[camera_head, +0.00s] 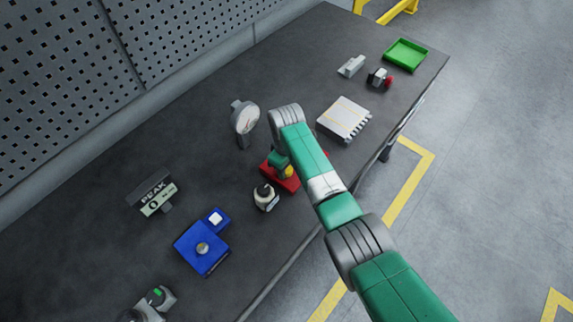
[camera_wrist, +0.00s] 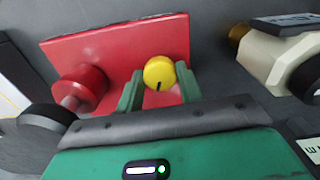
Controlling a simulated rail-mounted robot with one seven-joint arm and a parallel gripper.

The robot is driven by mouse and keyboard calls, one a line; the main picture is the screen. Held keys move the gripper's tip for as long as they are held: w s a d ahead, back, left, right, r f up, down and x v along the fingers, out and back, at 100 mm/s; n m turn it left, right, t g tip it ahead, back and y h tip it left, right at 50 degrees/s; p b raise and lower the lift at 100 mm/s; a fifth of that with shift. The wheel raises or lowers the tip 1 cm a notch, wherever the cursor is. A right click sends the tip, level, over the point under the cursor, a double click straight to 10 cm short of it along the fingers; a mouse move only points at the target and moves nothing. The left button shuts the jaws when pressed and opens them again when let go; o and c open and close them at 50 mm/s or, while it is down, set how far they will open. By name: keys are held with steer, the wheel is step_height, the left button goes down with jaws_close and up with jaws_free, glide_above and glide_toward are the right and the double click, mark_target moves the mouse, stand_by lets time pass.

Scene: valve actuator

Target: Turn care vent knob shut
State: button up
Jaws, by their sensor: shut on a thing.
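The yellow knob (camera_wrist: 159,73) has a dark pointer mark that points down in the wrist view. It sits on a red block (camera_wrist: 120,48) on the dark table. My gripper (camera_wrist: 160,92) is shut on the yellow knob, with one green finger on each side of it. In the head view the red block (camera_head: 287,182) and a bit of the yellow knob (camera_head: 287,171) show below my gripper (camera_head: 281,165). My arm hides part of the block there. A red round part (camera_wrist: 84,86) stands on the block left of the knob in the wrist view.
A cream device with a dark top (camera_head: 265,197) stands close to the red block. A round gauge (camera_head: 245,118) stands behind. A white ribbed block (camera_head: 344,119) and a green tray (camera_head: 405,55) lie farther right.

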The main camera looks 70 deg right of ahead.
steer(key=shift+r+n, duration=0.1)
steer(key=shift+n, duration=1.8)
steer(key=o, duration=1)
step_height(320, 180, up, 8)
steer(key=shift+f+p, duration=0.15)
steer(key=shift+p, duration=0.85)
